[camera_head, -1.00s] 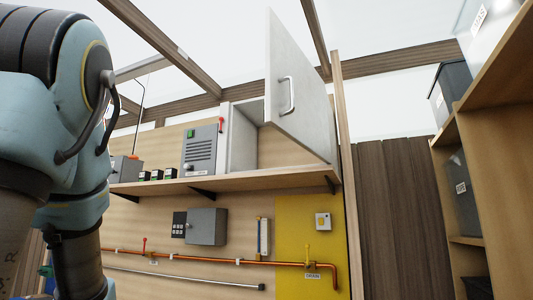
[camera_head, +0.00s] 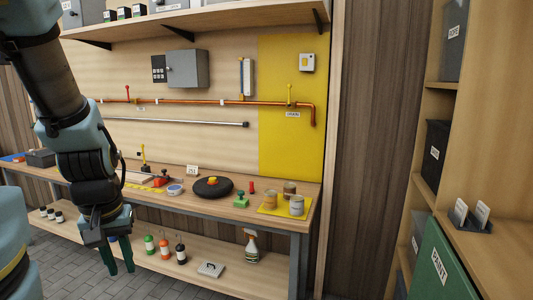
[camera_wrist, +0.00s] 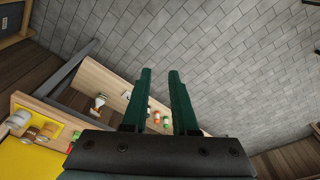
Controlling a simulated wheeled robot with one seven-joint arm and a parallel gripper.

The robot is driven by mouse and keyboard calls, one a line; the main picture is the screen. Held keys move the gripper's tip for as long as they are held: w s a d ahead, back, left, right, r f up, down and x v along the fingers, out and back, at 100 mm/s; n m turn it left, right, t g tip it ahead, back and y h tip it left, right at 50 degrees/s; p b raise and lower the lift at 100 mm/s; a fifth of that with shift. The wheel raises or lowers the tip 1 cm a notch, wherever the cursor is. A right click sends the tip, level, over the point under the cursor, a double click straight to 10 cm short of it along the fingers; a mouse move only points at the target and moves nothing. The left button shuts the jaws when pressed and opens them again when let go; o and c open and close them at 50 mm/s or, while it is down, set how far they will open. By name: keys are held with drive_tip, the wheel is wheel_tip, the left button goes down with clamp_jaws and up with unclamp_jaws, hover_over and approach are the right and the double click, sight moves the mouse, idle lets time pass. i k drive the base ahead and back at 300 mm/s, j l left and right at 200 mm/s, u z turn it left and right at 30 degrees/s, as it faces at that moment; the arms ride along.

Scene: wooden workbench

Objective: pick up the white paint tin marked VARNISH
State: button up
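Several small tins stand together on a yellow mat (camera_head: 268,211) at the right end of the workbench. The front right one is a whitish tin (camera_head: 297,206); a tan tin (camera_head: 270,200) is to its left and a brownish tin (camera_head: 290,188) behind. Their labels are too small to read, so I cannot confirm which is VARNISH. My gripper (camera_head: 121,268) hangs in front of the bench at the left, well away from the tins. Its green fingers are apart and empty in the wrist view (camera_wrist: 160,76), where the tins show at the far left.
A black round pan (camera_head: 212,188), a green-handled stamp-like item (camera_head: 240,201) and a red piece stand left of the mat. A spray bottle (camera_head: 252,246) and several small bottles are on the lower shelf. A shelf unit (camera_head: 500,255) stands at the right.

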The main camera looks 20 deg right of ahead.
sight(271, 195)
drive_tip(key=i+z, duration=0.1)
drive_tip(key=z, duration=0.35)
drive_tip(key=i+j+z, duration=0.1)
drive_tip(key=z, duration=0.4)
drive_tip(key=i+j+z, duration=0.3)
drive_tip(key=j, duration=0.25)
drive_tip(key=i+j+z, duration=0.1)
drive_tip(key=j, duration=0.25)
drive_tip(key=i+j+z, duration=0.3)
drive_tip(key=j, duration=0.35)
drive_tip(key=i+j, duration=0.35)
drive_tip(key=j, duration=0.15)
drive_tip(key=i+j, duration=0.3)
drive_tip(key=j, duration=0.2)
